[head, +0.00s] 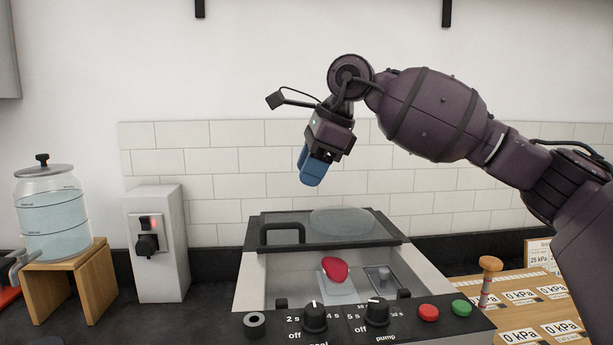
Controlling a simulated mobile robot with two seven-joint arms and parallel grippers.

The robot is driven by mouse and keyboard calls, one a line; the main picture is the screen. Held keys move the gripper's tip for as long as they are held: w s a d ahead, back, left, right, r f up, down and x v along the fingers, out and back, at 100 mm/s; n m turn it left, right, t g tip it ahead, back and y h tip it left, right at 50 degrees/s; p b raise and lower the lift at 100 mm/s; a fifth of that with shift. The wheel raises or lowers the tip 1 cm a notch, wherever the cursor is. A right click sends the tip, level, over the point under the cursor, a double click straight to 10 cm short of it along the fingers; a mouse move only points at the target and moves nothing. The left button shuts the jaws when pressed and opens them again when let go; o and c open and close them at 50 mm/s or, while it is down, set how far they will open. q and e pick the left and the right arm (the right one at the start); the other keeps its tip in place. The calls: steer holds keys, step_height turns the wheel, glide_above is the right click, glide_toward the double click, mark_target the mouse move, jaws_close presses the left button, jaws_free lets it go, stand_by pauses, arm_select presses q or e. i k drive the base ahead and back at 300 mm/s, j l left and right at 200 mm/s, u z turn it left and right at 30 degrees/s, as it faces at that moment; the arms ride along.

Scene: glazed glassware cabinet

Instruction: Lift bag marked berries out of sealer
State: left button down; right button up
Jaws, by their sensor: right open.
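The sealer (251,285) stands at the bottom centre, with dials and red and green buttons on its front panel. Its black-framed, clear domed lid (285,233) is raised at the back, so the chamber is open to view. A clear bag (341,291) with a red filling lies in the chamber; no marking on it is readable. My right gripper (311,168), with blue fingers, is open and empty, pointing down well above the lid and apart from the bag. My left gripper is out of view.
A water jar (50,215) with a tap stands on a wooden stand (72,283) at the left. A white switch box (160,255) stands between it and the sealer. At the right, a wooden board (545,318) carries several kPa labels and a wooden-topped peg (490,265).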

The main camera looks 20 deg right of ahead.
mark_target(336, 284)
steer(key=k, duration=1)
